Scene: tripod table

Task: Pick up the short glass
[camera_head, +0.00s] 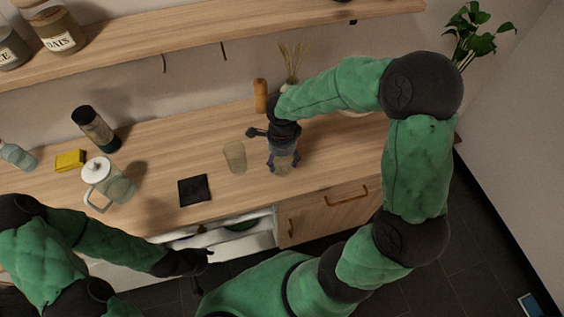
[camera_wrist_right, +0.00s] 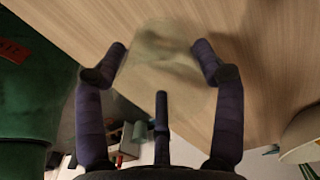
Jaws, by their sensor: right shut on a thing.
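My right gripper (camera_head: 282,165) points down over the counter's right part and is shut on a short clear glass (camera_head: 284,168). In the right wrist view the fingers (camera_wrist_right: 160,62) stand on both sides of this glass (camera_wrist_right: 160,45). I cannot tell whether its base touches the counter. A second clear glass (camera_head: 235,157), which looks taller, stands upright just left of the held one. My left gripper (camera_head: 204,258) is low in front of the counter, away from both glasses; its fingers are too small and dark to read.
On the wooden counter (camera_head: 150,165) are a dark square mat (camera_head: 194,190), a lidded pitcher (camera_head: 108,184), a yellow sponge (camera_head: 70,160), a dark-capped bottle (camera_head: 95,128) and a wooden mill (camera_head: 260,96). A shelf (camera_head: 190,38) runs above. An open drawer (camera_head: 235,236) sits below the counter's front edge.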

